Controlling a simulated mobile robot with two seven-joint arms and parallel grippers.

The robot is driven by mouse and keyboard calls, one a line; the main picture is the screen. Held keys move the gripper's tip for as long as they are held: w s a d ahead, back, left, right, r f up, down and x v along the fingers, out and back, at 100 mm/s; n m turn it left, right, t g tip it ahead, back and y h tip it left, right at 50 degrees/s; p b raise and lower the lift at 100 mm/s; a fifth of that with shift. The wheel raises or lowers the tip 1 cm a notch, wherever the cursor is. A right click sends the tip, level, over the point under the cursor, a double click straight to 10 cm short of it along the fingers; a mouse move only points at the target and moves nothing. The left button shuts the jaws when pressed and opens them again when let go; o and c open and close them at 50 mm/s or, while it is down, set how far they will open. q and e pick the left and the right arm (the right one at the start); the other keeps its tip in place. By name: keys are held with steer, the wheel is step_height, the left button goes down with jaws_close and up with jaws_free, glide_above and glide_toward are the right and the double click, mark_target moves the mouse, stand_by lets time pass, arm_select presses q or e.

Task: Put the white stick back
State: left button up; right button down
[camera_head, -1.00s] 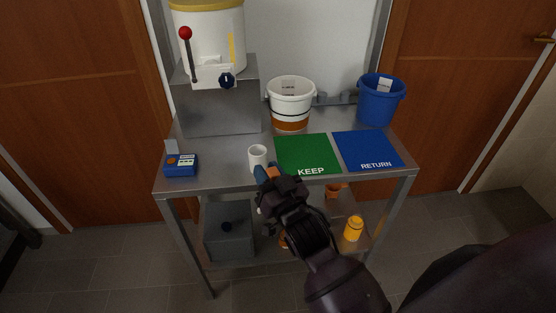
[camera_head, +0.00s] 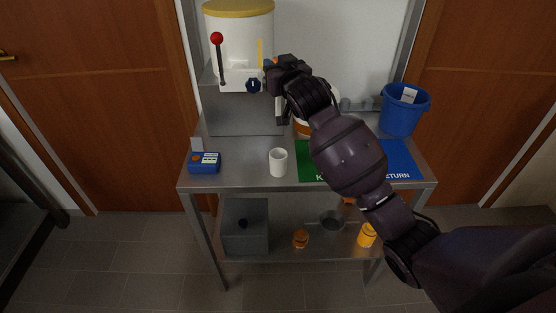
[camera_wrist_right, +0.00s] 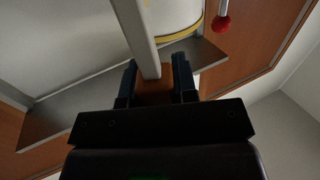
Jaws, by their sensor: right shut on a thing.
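My right gripper (camera_head: 272,66) is raised in front of the tank, high above the metal table (camera_head: 238,177). It is shut on the white stick, gripping its brown-orange end. In the right wrist view, the stick (camera_wrist_right: 138,35) runs out from between the fingers (camera_wrist_right: 156,88). In the head view, the pale stick (camera_head: 279,108) hangs down below the gripper, partly hidden by my arm. A white cup (camera_head: 278,163) stands upright on the table, below the stick and apart from it. My left gripper is out of view.
A white tank with a yellow rim (camera_head: 238,8) and a red-knobbed lever (camera_head: 217,39) stands at the back left. A blue device (camera_head: 204,163) sits at the left. My arm partly covers the white bucket, green mat (camera_head: 309,172) and blue mat (camera_head: 400,165). A blue bucket (camera_head: 404,112) is behind right.

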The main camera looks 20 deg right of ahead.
step_height(320, 180, down, 20)
steer(key=b, duration=0.1)
steer(key=shift+r+b, duration=0.15)
steer(key=shift+b, duration=0.25)
stand_by(0.3)
steer(key=c, duration=0.9)
jaws_free()
